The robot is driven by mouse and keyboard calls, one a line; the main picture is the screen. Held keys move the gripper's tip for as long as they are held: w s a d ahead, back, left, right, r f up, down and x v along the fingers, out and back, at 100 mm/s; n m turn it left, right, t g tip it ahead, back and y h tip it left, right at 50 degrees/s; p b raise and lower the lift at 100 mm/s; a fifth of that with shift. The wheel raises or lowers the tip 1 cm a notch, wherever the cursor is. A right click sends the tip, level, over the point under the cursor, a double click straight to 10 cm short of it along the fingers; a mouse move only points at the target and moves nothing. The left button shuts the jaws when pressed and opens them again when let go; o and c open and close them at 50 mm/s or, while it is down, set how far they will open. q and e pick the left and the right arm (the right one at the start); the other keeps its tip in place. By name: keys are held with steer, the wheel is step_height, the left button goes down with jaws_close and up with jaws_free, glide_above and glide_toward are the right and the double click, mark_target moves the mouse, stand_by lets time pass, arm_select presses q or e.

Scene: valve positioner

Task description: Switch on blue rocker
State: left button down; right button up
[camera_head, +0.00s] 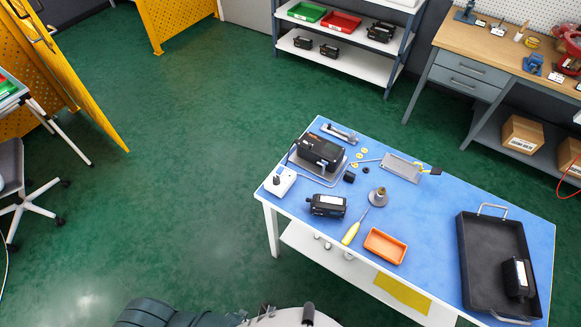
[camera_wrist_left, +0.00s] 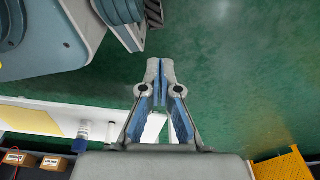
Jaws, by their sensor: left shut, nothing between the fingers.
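I cannot make out a blue rocker in either view. A white box with a dark knob (camera_head: 280,182) sits at the left corner of the blue-topped table (camera_head: 440,210). A black valve positioner (camera_head: 320,152) stands on a grey stand behind it, and a second black unit (camera_head: 327,206) lies nearer the front edge. My left gripper (camera_wrist_left: 160,78) is shut and empty in the left wrist view, over the green floor and apart from anything. It does not show in the head view. My right gripper is in neither view.
The table also holds a screwdriver (camera_head: 355,227), an orange tray (camera_head: 385,245), a grey funnel-shaped part (camera_head: 377,197), a metal plate (camera_head: 401,168) and a black tray (camera_head: 482,260) with a black unit (camera_head: 517,278). Open green floor (camera_head: 190,170) lies to the left. A shelf (camera_head: 335,62) and workbench (camera_head: 490,50) stand behind.

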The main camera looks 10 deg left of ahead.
arm_select(q)
steer(key=w+d+r+t+p, duration=0.1)
steer(key=w+r, duration=0.4)
steer(key=r, duration=0.6)
steer(key=w+r+t+p, duration=0.1)
steer(key=w+r+p, duration=0.1)
steer(key=w+r, duration=0.65)
steer(key=w+d+r+t+p, duration=0.1)
steer(key=w+r, duration=0.2)
steer(key=r, duration=1.1)
steer(key=w+r+t+h, duration=0.1)
steer(key=w+r, duration=0.4)
steer(key=w, duration=0.4)
steer(key=w+r+m+t+h, duration=0.1)
steer(key=w+r+t, duration=0.1)
steer(key=w+r, duration=0.4)
steer(key=w+r+t+h, duration=0.1)
steer(key=w+r, duration=0.5)
steer(key=w, duration=0.6)
steer(key=shift+a+m+t+h, duration=0.3)
steer(key=shift+a+m+t, duration=0.15)
steer(key=shift+t, duration=0.15)
steer(key=shift+w, duration=0.1)
